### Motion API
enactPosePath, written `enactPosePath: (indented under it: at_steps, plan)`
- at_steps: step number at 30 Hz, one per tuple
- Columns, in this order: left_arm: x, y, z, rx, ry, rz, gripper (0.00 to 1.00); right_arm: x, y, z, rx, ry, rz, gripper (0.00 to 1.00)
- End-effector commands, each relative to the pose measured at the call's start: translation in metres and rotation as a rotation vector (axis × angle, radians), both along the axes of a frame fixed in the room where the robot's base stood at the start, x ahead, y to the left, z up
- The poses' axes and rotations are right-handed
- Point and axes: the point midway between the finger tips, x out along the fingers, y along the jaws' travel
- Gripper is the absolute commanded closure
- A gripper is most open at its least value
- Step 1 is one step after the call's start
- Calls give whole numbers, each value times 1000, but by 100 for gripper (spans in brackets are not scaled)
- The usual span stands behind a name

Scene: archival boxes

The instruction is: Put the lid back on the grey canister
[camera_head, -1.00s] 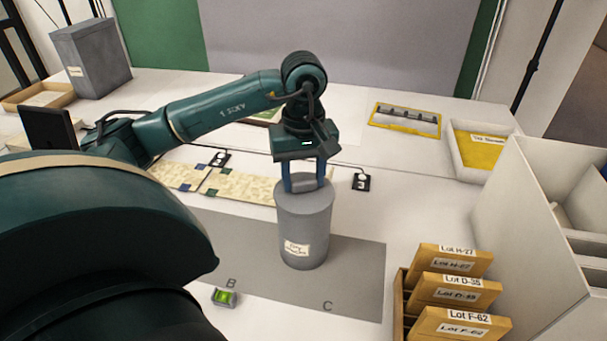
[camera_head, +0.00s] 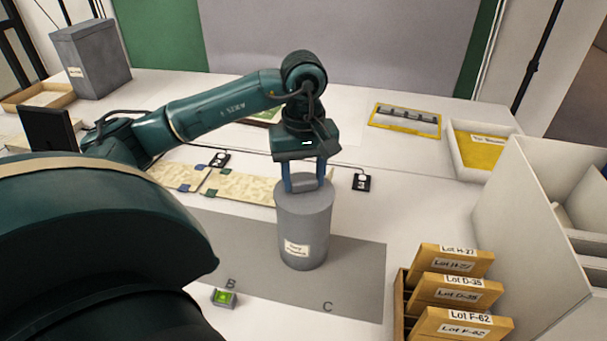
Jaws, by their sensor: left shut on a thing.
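The grey canister (camera_head: 301,229) stands upright on the grey mat, with a cream label on its front. A grey lid (camera_head: 312,198) is on its top, level with the rim as far as I can see; I cannot tell whether it is fully seated. My left gripper (camera_head: 305,184) comes down from above, and its blue fingers are shut on the lid's raised handle. The fingers hide part of the handle. My right gripper is not in view.
The grey mat (camera_head: 356,270) bears the letters B and C, with a small green level (camera_head: 224,298) near B. Lot envelopes (camera_head: 455,292) stand in a box at front right, beside white shelving (camera_head: 520,220). A patterned strip (camera_head: 245,187) lies behind the canister.

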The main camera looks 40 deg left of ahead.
Motion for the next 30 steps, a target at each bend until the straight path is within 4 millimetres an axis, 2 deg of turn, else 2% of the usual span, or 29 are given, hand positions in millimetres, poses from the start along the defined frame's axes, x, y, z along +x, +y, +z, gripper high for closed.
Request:
enactPosePath:
  at_steps: [2,3,12,17,25,30]
  plan:
    - [0,0,0,0,0,0,76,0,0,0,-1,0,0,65]
    - [0,0,0,0,0,0,53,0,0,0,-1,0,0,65]
    - [0,0,0,0,0,0,28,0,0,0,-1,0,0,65]
    - [0,0,0,0,0,0,28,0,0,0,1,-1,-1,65]
    - [0,0,0,0,0,0,6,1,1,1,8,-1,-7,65]
    - [0,0,0,0,0,0,6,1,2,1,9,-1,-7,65]
